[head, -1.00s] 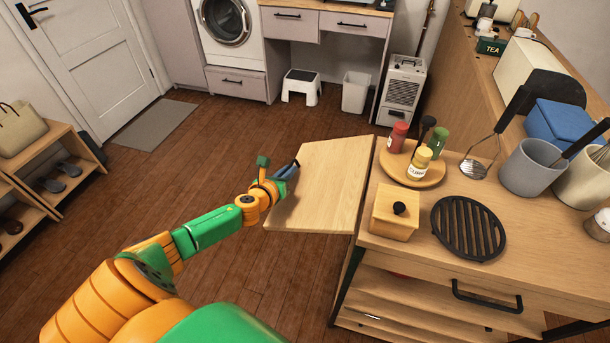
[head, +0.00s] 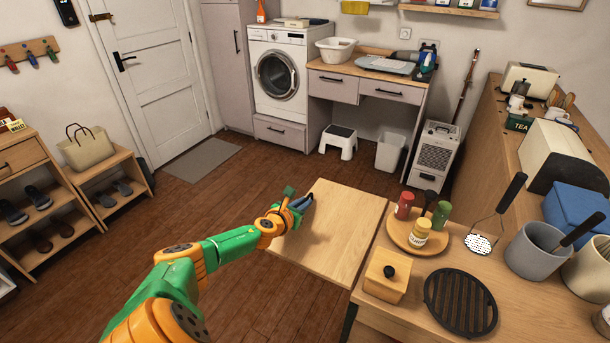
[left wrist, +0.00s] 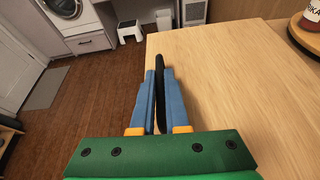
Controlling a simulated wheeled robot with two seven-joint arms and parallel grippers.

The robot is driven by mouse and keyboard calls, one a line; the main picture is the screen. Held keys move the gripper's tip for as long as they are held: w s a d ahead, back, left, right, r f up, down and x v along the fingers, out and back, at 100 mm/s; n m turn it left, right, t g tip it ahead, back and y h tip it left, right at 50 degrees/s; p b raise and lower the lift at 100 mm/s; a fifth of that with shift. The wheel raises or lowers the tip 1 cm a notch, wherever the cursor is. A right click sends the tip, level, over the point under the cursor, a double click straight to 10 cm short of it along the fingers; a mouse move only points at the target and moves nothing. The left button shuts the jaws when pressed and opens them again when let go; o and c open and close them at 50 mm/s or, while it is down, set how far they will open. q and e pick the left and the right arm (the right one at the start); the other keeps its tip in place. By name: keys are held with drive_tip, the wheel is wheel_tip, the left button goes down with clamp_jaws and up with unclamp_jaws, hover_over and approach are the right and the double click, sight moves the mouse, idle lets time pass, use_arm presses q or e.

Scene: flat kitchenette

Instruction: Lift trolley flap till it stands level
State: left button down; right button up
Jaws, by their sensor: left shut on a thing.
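The trolley flap (head: 335,235) is a pale wooden board at the left side of the trolley top (head: 415,270). It stands out sideways, looking about level with the top; a slight tilt cannot be ruled out. My left gripper (head: 303,203) is at the flap's outer left edge. In the left wrist view, its blue fingers (left wrist: 157,98) are shut on a black strip-like handle (left wrist: 161,80) along the edge of the flap (left wrist: 235,100). The flap's underside and any support are hidden. My right gripper is not in view.
On the trolley are a round tray (head: 402,240) with condiment bottles, a wooden box (head: 386,278) and a black grill trivet (head: 460,302). A white step stool (head: 338,141) and bin (head: 390,152) stand beyond the flap. The floor left of it is clear.

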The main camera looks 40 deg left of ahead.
use_arm(q)
drive_tip(key=c, duration=0.9)
unclamp_jaws()
drive_tip(key=p+v, duration=0.1)
drive_tip(key=v, duration=0.5)
drive_tip(key=shift+s+d+r+p, duration=0.2)
drive_tip(key=shift+s+p, duration=0.1)
drive_tip(key=shift+s, duration=0.2)
